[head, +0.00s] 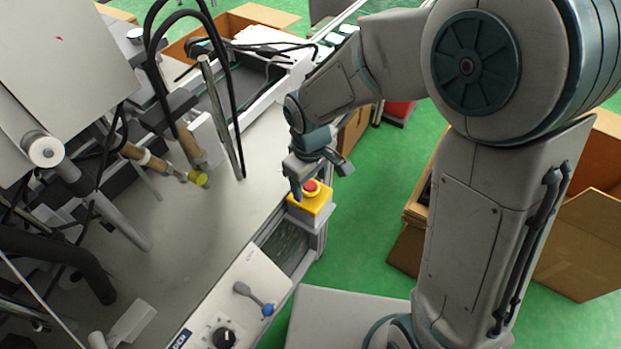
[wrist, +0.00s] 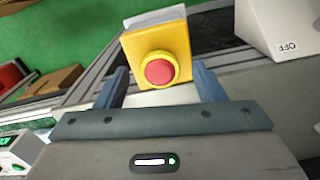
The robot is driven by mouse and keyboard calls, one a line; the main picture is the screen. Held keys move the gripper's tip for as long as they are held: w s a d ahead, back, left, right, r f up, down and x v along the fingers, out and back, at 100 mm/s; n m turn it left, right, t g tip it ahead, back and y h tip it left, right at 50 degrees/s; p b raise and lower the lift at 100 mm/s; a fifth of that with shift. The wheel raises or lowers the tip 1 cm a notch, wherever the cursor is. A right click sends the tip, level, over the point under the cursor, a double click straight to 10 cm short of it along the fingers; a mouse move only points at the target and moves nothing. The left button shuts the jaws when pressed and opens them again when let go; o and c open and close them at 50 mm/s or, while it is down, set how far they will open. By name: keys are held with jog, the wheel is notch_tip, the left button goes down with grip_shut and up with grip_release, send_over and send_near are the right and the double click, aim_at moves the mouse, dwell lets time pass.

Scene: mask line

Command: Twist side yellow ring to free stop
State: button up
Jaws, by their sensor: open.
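The yellow stop box (head: 311,203) with a red button (head: 311,186) sits at the right edge of the machine table. The yellow ring (wrist: 143,80) circles the red button (wrist: 160,71) in the wrist view, on the face of the yellow box (wrist: 157,41). My gripper (head: 308,188) is above the box in the head view, its fingers apart. In the wrist view the two fingers of my gripper (wrist: 160,78) stand left and right of the button and ring, with visible gaps on both sides. Nothing is held.
A white control panel (head: 248,290) with a blue-tipped lever (head: 267,309) and a black knob (head: 223,338) lies in front of the box. A thin metal post (head: 222,115) and black cables rise at the left. Cardboard boxes (head: 590,225) stand on the green floor at the right.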

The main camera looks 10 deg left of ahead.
jog(key=c, duration=1)
jog(key=shift+m+b, duration=0.3)
jog(key=shift+m, duration=0.1)
jog(key=m+b, duration=0.1)
jog(key=m, duration=0.1)
jog(key=shift+f+m, duration=0.1)
jog(key=shift+m, duration=0.3)
jog(key=m+b, duration=0.2)
jog(key=m, duration=0.2)
jog(key=shift+m, duration=0.4)
